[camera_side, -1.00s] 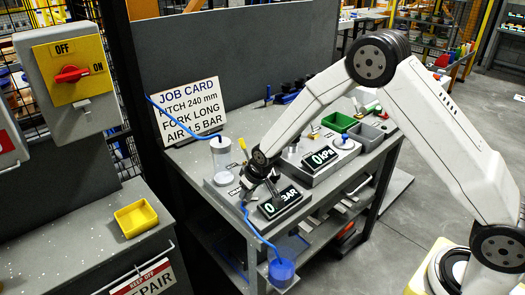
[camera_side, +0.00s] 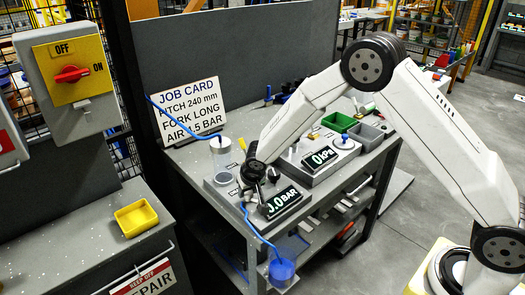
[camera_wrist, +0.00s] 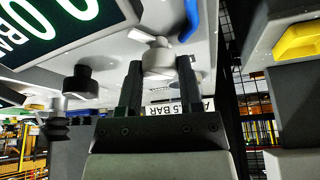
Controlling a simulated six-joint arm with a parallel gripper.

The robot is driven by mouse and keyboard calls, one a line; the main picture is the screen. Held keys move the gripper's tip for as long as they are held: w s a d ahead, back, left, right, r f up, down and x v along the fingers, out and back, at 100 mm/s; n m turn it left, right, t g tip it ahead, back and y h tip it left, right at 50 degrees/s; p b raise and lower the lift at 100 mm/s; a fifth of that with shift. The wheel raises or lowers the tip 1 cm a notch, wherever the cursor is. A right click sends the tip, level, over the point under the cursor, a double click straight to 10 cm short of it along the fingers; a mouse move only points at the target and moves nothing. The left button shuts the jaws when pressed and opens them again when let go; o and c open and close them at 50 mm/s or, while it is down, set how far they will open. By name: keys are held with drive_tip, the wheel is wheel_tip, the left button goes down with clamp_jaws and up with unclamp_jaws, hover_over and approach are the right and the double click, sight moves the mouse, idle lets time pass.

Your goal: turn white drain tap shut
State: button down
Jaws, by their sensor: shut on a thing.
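The white drain tap (camera_wrist: 158,60) sits between the two black fingers of my gripper (camera_wrist: 159,84) in the wrist view. Its white lever (camera_wrist: 143,36) sticks out beyond the fingers, towards the upper left. The gripper is shut on the tap. In the side view my gripper (camera_side: 249,184) is down at the grey unit on the bench, beside the BAR display (camera_side: 280,203). The display reads about 0.0 BAR. The tap is hidden behind the gripper in that view.
A black knob (camera_wrist: 80,82) stands beside the tap in the wrist view. A blue hose (camera_side: 258,232) runs down to a blue cup (camera_side: 281,272). A job card (camera_side: 189,108) leans behind.

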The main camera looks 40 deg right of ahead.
sight(247, 209)
drive_tip(key=shift+a+m+g+h, duration=0.1)
drive_tip(key=shift+m+g+h, duration=0.3)
drive_tip(key=shift+m, duration=1.15)
drive_tip(key=shift+m+g+h, duration=0.2)
drive_tip(key=shift+m+h, duration=0.4)
drive_tip(key=shift+m, duration=0.95)
drive_tip(key=shift+c, duration=1.3)
unclamp_jaws()
drive_tip(key=v, duration=0.7)
drive_tip(key=shift+r, duration=0.3)
drive_tip(key=shift+s, duration=0.15)
